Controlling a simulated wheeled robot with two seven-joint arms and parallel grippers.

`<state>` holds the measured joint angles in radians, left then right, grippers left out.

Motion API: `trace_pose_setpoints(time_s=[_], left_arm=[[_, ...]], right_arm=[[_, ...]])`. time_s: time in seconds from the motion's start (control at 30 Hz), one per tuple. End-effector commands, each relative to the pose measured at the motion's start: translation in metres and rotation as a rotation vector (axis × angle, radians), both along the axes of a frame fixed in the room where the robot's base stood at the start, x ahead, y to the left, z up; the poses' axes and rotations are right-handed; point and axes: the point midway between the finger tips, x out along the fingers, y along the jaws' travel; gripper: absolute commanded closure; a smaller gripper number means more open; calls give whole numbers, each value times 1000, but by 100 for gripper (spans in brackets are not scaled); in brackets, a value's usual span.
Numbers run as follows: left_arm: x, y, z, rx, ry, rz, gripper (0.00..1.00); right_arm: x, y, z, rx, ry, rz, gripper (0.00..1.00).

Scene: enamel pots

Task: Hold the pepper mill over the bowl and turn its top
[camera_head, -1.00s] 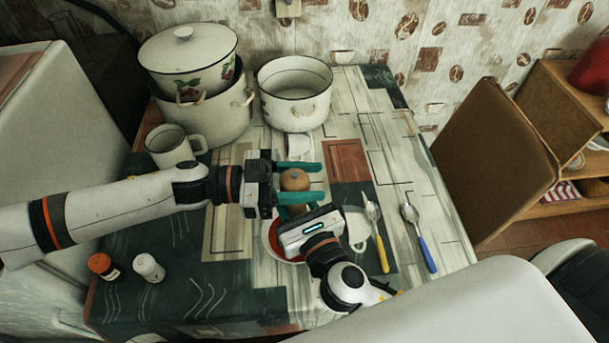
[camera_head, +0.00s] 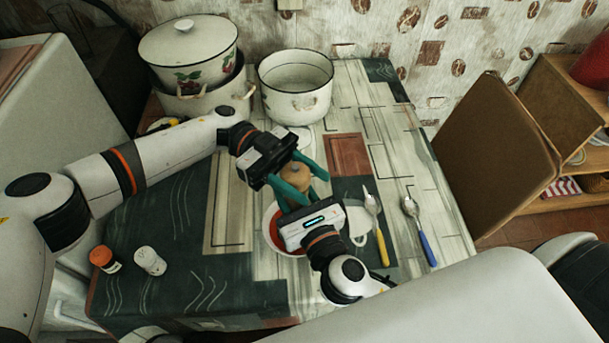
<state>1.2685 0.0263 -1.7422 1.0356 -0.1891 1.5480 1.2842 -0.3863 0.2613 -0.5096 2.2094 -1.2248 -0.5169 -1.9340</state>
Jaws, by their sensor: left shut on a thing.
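The pepper mill (camera_head: 297,174) shows as a round, light brown wooden top. My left gripper (camera_head: 315,189) has its teal fingers on either side of this top and is shut on it. The mill's lower part is hidden by the grippers. My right gripper (camera_head: 312,227) is just in front of and below the mill; its fingers are hidden, so its hold cannot be seen. The bowl (camera_head: 267,217), pale-rimmed with red inside, stands on the table under the grippers and is partly covered by the right one.
An open white pot (camera_head: 296,104) and stacked lidded pots (camera_head: 189,58) stand at the back.

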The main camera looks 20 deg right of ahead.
Motion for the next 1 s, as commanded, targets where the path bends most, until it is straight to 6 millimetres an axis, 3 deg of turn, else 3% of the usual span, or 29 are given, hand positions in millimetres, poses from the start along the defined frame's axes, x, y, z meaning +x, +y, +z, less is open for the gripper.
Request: trace_pose_setpoints(time_s=[0.57,0.6,0.7,1.0], left_arm=[[0,0,0,1,0,-27,77],[0,0,0,1,0,-27,47],[0,0,0,1,0,-27,32],[1,1,0,1,0,-28,32]], right_arm=[[0,1,1,0,-3,4,87],[0,1,1,0,-2,4,87],[0,1,1,0,-2,3,87],[0,0,1,0,-2,1,87]])
